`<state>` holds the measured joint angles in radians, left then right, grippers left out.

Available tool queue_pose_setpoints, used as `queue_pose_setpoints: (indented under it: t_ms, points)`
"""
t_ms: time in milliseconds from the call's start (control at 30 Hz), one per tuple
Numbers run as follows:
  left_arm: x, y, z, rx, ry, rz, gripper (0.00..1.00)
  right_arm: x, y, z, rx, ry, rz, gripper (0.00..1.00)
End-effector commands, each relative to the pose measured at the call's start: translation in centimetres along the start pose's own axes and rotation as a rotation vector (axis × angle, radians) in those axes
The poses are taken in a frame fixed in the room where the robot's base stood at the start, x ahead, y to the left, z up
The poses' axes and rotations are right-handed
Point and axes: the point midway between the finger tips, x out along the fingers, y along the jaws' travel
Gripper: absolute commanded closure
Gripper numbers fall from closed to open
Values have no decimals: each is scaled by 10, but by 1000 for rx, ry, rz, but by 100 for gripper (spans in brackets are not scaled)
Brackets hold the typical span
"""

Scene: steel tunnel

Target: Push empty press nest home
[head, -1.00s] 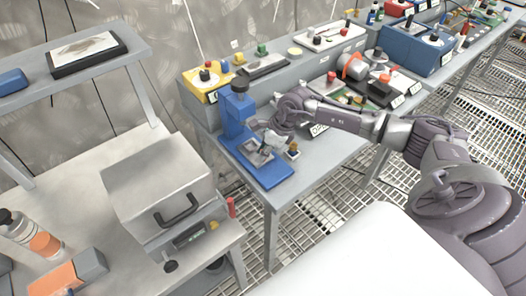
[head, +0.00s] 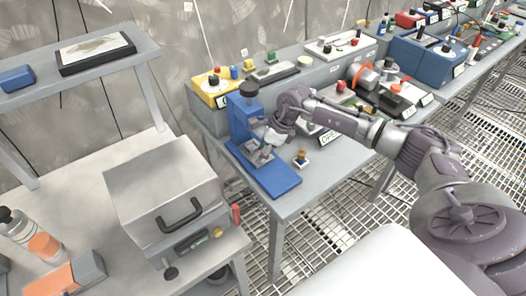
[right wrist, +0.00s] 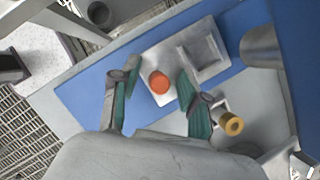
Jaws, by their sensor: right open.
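The blue press (head: 243,118) stands on the grey bench, its blue base (head: 283,183) reaching toward me. The nest (right wrist: 201,54) is a pale metal plate with a square, empty recess, lying on the blue base (right wrist: 88,92) in the right wrist view. An orange round knob (right wrist: 159,82) sits on the plate's near part. My right gripper (right wrist: 158,98) is open, with teal-padded fingers on either side of the knob; contact cannot be told. In the head view my right gripper (head: 269,146) is low at the press and partly hides the nest. My left gripper is not in view.
A small brass-topped piece (head: 301,158) stands beside the blue base, close to my right finger in the wrist view (right wrist: 232,124). A yellow control box (head: 215,90) is behind the press. A grey lidded box (head: 160,195) stands on the left bench.

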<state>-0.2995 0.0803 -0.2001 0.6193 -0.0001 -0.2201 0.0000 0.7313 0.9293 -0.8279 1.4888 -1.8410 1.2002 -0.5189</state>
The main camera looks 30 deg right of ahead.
Motion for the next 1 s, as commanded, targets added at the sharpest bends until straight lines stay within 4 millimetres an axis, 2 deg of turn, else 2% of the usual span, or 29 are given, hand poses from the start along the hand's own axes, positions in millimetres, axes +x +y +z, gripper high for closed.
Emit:
queue_pose_setpoints:
  t_ms: [133, 233, 500, 700, 833, 1000]
  points:
    - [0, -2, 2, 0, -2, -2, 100, -5, 0, 0, 0, 0, -1, 55]
    - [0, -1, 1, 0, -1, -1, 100, -17, -1, 0, 0, 0, -4, 55]
    - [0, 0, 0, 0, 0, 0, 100, -74, -1, -1, -1, 1, -4, 55]
    - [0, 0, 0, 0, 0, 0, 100, -107, -1, 0, 0, 0, -2, 55]
    - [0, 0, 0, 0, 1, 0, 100, -117, 0, 0, 0, 0, -1, 55]
    - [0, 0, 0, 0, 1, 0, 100, -121, 0, 0, 0, -1, 0, 55]
